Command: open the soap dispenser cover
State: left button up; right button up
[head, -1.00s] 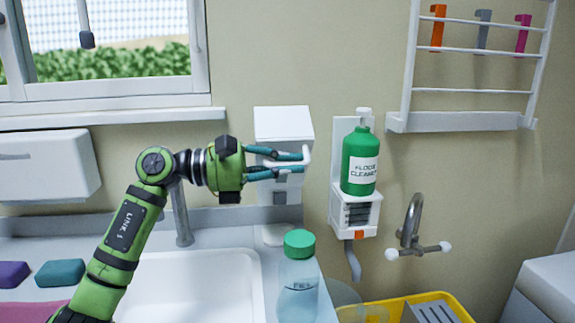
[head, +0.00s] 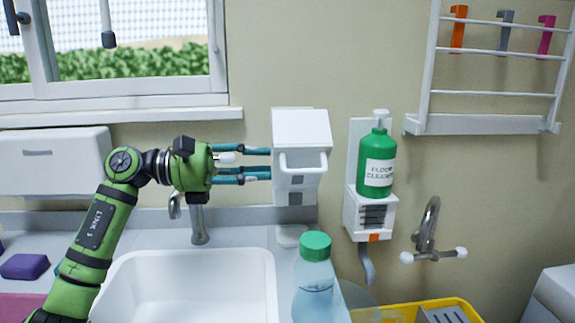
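The white soap dispenser (head: 301,128) is a box on the wall above the sink's back edge. A white bar handle (head: 303,162) runs across its front. Its cover looks shut, though I cannot rule out a slight gap. My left gripper (head: 268,165) comes in from the left with its teal fingers spread apart, one above and the others below. The fingertips are at the dispenser's left side, left of the handle, with nothing between them. I cannot tell whether they touch the box. My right gripper is not in view.
A clear bottle with a green cap (head: 315,275) stands below the dispenser, right of the white sink (head: 190,285). A green floor cleaner bottle (head: 376,165) sits in a wall holder at right. A tap (head: 199,222) stands behind the sink. A yellow crate (head: 460,308) is lower right.

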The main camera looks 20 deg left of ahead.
pick_arm(q)
jog(key=shift+v, duration=1.8)
jog(key=shift+r, duration=0.1)
